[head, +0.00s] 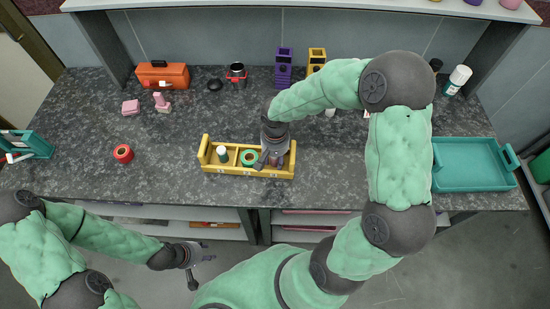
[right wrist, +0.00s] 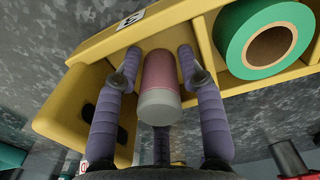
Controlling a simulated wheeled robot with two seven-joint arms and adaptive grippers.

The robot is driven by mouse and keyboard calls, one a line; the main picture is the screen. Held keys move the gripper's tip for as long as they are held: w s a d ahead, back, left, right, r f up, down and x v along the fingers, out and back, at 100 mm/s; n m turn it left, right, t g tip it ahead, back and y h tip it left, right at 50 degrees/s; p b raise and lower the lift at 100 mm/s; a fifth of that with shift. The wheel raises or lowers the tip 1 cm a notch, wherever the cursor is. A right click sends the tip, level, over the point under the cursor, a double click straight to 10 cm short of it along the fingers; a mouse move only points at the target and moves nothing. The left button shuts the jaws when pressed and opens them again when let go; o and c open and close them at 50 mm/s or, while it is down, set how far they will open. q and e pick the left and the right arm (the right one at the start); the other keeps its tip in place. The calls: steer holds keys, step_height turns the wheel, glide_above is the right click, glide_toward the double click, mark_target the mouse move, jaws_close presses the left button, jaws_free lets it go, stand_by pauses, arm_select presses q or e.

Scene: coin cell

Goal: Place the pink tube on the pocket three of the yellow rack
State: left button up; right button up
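The yellow rack (head: 226,171) stands on the dark counter, with a handle at each end. The pink tube (right wrist: 160,75), with a pale grey end, shows in the right wrist view. It appears to stand in the rack pocket beside the green tape roll, behind a numbered label. My right gripper (right wrist: 160,55) has its fingers on both sides of the tube, with narrow gaps; it also shows over the rack in the head view (head: 269,161), where it hides the tube. My left gripper (head: 200,268) is open and empty, low in front of the counter.
A white-capped bottle (head: 221,154) and the green tape roll (head: 249,158) occupy the rack's left pockets. A red roll (head: 123,153) lies to the left. A teal tray (head: 470,187) is at right. An orange toolbox (head: 162,77) stands at the back. The counter left of the rack is largely clear.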

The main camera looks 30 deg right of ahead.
steer(key=shift+r, duration=0.1)
steer(key=shift+r, duration=0.35)
step_height(320, 180, up, 12)
steer(key=p, duration=0.4)
steer(key=shift+f+p, duration=0.25)
steer(key=shift+p, duration=0.05)
